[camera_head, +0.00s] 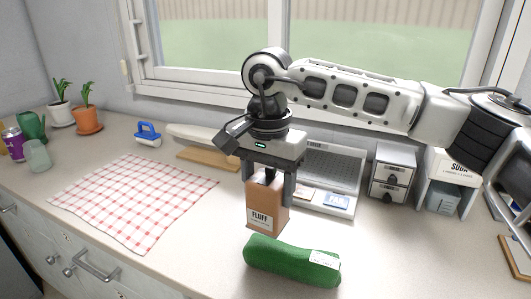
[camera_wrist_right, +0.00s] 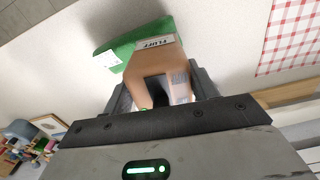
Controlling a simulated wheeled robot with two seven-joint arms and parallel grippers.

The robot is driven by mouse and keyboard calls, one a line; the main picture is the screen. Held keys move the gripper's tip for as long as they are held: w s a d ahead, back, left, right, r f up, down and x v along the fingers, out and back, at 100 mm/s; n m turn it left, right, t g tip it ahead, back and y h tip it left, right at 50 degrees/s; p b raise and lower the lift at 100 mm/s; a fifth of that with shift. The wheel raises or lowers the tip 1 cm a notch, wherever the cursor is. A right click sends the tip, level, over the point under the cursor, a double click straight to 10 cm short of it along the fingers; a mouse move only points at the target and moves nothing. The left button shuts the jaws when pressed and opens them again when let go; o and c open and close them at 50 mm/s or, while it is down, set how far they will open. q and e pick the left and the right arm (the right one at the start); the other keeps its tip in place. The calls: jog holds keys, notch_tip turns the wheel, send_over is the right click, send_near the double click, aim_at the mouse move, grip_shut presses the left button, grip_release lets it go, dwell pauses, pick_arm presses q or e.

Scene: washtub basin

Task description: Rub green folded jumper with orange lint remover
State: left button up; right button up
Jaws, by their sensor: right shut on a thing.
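The orange-brown lint remover (camera_head: 267,215), a block labelled FLUFF, is upright in my right gripper (camera_head: 268,185), which is shut on its upper part. It also shows in the wrist view (camera_wrist_right: 150,62) between the fingers. The green folded jumper (camera_head: 290,262) lies on the counter at the lower middle, with a white tag at its right end. In the wrist view the jumper (camera_wrist_right: 125,45) shows partly behind the lint remover. The lint remover's lower end is very close to the jumper's far side; I cannot tell whether they touch. My left gripper is not in view.
A red-checked cloth (camera_head: 135,200) lies flat on the left. Behind are a blue-handled brush (camera_head: 147,133), a wooden board (camera_head: 205,158), a grey washboard tray (camera_head: 335,165), small drawers (camera_head: 392,170) and a SODA box (camera_head: 455,170). The counter right of the jumper is clear.

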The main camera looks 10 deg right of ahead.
jog(key=shift+r+p, duration=1.3)
jog(key=shift+r, duration=1.15)
jog(key=shift+f, duration=0.15)
